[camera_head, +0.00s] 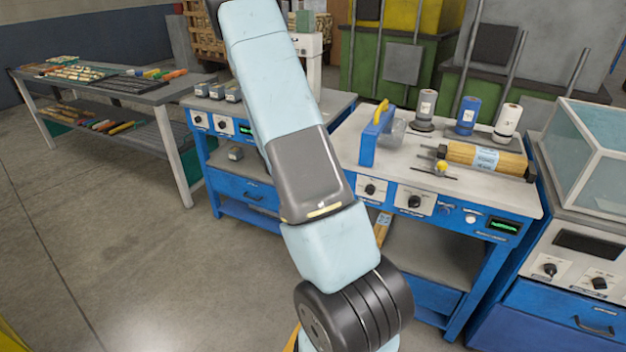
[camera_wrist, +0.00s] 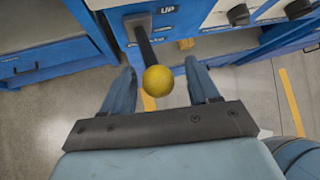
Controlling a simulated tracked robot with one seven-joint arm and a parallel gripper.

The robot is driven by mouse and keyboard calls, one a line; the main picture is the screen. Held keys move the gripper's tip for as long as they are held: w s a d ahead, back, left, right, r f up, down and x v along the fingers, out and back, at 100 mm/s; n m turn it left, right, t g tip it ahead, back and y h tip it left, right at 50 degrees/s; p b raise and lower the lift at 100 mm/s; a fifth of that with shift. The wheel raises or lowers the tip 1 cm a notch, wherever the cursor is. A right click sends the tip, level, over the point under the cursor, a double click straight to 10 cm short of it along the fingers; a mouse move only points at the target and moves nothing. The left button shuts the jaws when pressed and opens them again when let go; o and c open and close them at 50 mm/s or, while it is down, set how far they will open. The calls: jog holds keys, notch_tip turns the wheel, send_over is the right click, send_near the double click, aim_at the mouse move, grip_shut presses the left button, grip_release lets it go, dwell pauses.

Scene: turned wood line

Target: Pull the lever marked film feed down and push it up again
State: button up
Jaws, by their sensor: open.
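The lever (camera_wrist: 146,50) shows in the wrist view as a dark rod ending in a yellow ball knob (camera_wrist: 158,81). Other lettering on the plate is too small to read surely. My gripper (camera_wrist: 165,82) is open, with one finger on each side of the yellow knob. I see gaps between knob and fingers. In the head view my arm covers this area, and the lever and gripper are hidden.
A blue bench (camera_head: 435,190) with dark knobs holds a wooden roller (camera_head: 485,158) and several spools. Another blue bench (camera_head: 240,185) stands left of it, and a grey table (camera_head: 105,90) with tools farther left. A glass-sided case (camera_head: 590,150) is at right. Floor at left is clear.

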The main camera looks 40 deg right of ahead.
jog(key=v, duration=1.3)
jog(key=shift+s, duration=0.1)
jog(key=shift+r, duration=0.1)
jog(key=s+a+r+m+t+y, duration=0.2)
jog(key=s+a+r+m+y, duration=0.2)
jog(key=s+a+r+m, duration=0.5)
jog(key=s+a+r+m+t+y, duration=0.2)
jog(key=s+a+r+m+y, duration=0.3)
jog(key=s+a+r+m, duration=0.5)
jog(key=s+r+m, duration=0.4)
jog(key=s+r, duration=0.1)
jog(key=r, duration=0.1)
jog(key=shift+s+a+t, duration=0.25)
jog(key=shift+a+t, duration=0.05)
dwell(0.6)
